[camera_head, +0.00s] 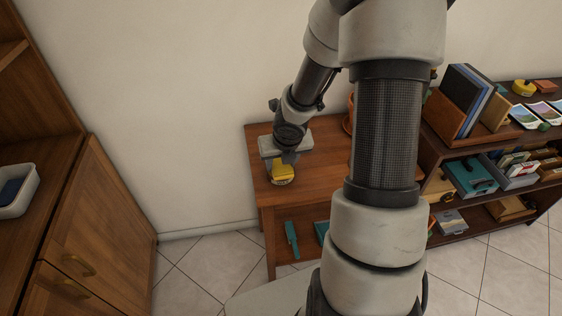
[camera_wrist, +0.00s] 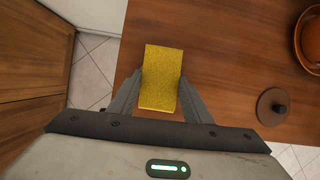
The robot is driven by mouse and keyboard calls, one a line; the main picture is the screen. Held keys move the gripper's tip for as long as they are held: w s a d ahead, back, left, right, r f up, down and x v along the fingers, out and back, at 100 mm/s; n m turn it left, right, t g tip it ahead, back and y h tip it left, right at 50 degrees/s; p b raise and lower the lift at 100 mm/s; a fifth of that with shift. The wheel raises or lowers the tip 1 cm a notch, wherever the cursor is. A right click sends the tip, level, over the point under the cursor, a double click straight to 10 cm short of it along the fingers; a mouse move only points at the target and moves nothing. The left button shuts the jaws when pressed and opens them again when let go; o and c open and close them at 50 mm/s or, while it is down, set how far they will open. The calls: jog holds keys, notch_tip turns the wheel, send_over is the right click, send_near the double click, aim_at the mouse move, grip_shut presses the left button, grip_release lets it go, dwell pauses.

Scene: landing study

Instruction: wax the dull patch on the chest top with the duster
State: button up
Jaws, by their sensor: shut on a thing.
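My gripper (camera_head: 284,157) is over the left part of the wooden chest top (camera_head: 318,165), pointing down. It is shut on the yellow duster (camera_head: 281,173), a flat, fuzzy-looking pad. In the wrist view the duster (camera_wrist: 161,76) sits between both fingers (camera_wrist: 160,85) and reaches out past their tips. It is over the chest top (camera_wrist: 225,60) near its left edge. I cannot tell whether the duster touches the wood. I cannot make out a dull patch; my gripper and arm hide part of the top.
A terracotta pot (camera_wrist: 312,42) and a round brown knobbed piece (camera_wrist: 272,104) stand on the chest top's right side. A teal brush-like thing (camera_head: 291,238) is below the top. A filled shelf (camera_head: 470,145) stands right, a wooden cabinet (camera_head: 95,220) left.

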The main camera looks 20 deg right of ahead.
aim_at(281, 164)
notch_tip(281, 164, up, 7)
jog(key=p, duration=0.7)
dwell(0.4)
dwell(0.6)
